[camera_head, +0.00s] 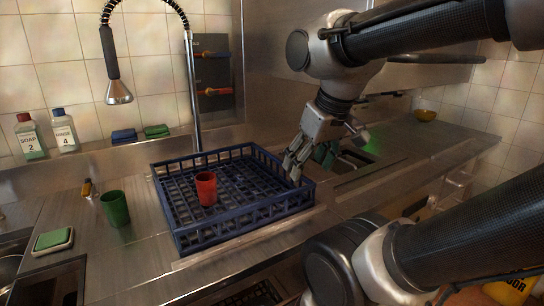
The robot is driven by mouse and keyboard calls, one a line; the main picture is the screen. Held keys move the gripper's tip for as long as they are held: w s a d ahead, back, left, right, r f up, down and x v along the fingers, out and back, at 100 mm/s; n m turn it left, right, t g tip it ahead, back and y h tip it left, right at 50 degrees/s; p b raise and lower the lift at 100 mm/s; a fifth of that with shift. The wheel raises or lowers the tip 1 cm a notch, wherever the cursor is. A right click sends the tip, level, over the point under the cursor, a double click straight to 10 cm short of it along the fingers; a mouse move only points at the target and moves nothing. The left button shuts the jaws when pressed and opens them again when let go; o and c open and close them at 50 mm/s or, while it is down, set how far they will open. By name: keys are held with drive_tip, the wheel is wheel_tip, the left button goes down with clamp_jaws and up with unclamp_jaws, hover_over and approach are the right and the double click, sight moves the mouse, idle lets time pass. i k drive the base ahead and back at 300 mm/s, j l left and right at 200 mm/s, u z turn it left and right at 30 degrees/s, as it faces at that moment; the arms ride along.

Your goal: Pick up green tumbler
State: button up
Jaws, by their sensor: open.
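The green tumbler (115,208) stands upright on the steel counter, to the left of the blue dish rack. My gripper (296,170) is open and empty. It points down near the right rim of the rack, well to the right of the green tumbler. A red tumbler (206,188) stands upright inside the rack, between my gripper and the green tumbler in the picture.
The blue dish rack (184,240) has raised walls. A faucet (193,90) rises behind it. Two bottles (30,137) stand at the back left.

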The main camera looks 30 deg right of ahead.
sight(114, 204)
drive_tip(key=i+j, duration=0.1)
drive_tip(key=j, duration=1.15)
